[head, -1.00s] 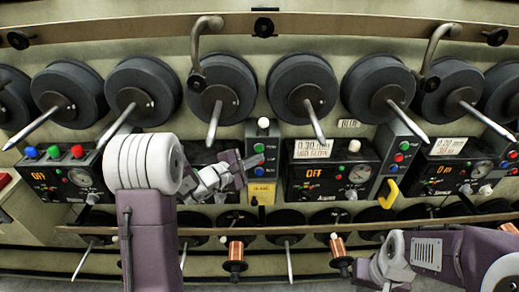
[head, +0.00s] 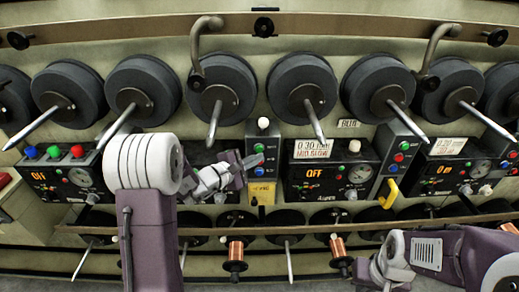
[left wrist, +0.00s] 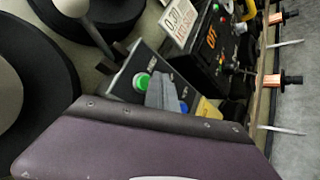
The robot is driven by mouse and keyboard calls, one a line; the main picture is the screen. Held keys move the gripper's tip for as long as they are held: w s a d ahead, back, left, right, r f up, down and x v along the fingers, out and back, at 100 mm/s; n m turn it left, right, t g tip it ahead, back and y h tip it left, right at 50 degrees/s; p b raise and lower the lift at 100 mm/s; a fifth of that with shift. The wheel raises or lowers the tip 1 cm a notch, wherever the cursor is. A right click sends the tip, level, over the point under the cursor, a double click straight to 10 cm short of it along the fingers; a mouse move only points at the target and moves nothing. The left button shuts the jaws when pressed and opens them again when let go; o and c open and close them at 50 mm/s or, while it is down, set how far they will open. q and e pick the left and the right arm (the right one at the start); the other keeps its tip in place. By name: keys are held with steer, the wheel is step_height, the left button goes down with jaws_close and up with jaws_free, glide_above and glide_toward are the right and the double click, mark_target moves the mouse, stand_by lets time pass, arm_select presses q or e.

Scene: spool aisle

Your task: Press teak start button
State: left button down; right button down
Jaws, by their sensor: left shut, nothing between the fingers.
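A narrow grey button box (head: 263,133) stands at the middle of the panel row, with a white knob on top. It carries a green button (head: 259,148) above and a blue button (head: 258,171) below. In the left wrist view the green button (left wrist: 142,82) and blue button (left wrist: 183,106) sit on either side of my fingers. My left gripper (head: 256,160) is shut and empty, its tips in front of the box between these two buttons, covering its middle. I cannot tell whether they touch. No label reading teak is legible. My right gripper (head: 382,275) is low at right, its fingers unclear.
A black control unit reading OFF (head: 315,175) is to the right, and one with coloured buttons (head: 70,172) to the left. Dark spools (head: 302,85) on projecting spindles hang above. A rail (head: 320,229) and copper spools (head: 236,250) lie below.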

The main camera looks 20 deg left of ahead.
arm_select(q)
steer(key=shift+w+a+b, duration=0.15)
steer(key=shift+w+b, duration=0.2)
steer(key=shift+w, duration=0.1)
